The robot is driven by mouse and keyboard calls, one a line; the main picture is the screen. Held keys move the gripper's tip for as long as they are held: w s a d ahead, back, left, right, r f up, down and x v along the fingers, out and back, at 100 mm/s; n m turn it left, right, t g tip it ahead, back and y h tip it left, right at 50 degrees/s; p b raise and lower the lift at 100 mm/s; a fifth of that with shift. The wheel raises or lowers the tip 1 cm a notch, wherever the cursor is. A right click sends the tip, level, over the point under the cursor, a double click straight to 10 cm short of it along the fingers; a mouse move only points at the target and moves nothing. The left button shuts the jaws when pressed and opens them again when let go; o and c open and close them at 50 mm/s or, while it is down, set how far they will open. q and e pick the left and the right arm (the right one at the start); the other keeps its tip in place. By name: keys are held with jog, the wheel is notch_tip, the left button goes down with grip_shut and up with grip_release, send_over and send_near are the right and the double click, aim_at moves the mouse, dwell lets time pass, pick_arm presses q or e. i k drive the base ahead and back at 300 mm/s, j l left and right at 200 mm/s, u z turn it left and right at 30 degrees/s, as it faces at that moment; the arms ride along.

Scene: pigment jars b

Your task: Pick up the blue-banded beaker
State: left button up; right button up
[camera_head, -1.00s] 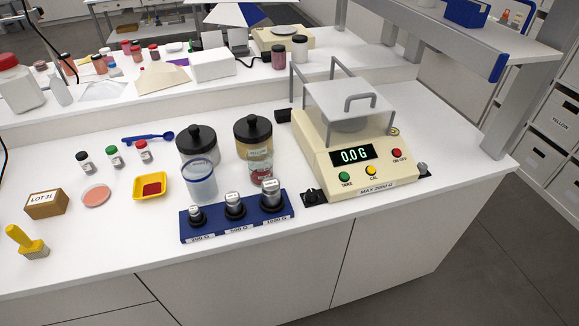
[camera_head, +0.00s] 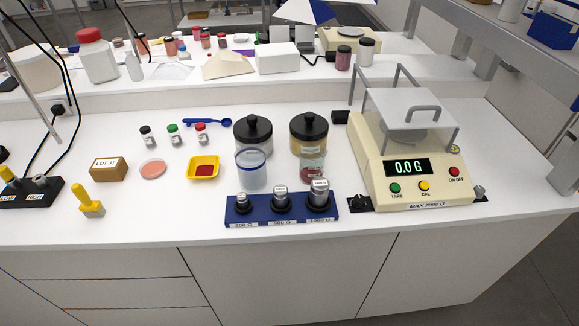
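The blue-banded beaker (camera_head: 251,171) is a clear, empty-looking vessel with a blue ring near its rim. It stands upright on the white bench (camera_head: 130,215), just behind the left part of the blue weight block (camera_head: 262,213). A black-lidded jar (camera_head: 253,131) stands close behind it and is partly covered by it. A smaller glass with red contents (camera_head: 312,165) stands to its right. Neither of my grippers shows in the head view.
The scale (camera_head: 415,150) reading 0.0 G stands to the right. A yellow tray (camera_head: 203,167) with red powder, a pink dish (camera_head: 153,169), a LOT 31 box (camera_head: 108,169) and a yellow-handled tool (camera_head: 90,200) are to the left.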

aim_at(251, 158)
jog(key=j+z, duration=0.9)
jog(key=k+j+z, duration=0.1)
jog(key=j+z, duration=0.35)
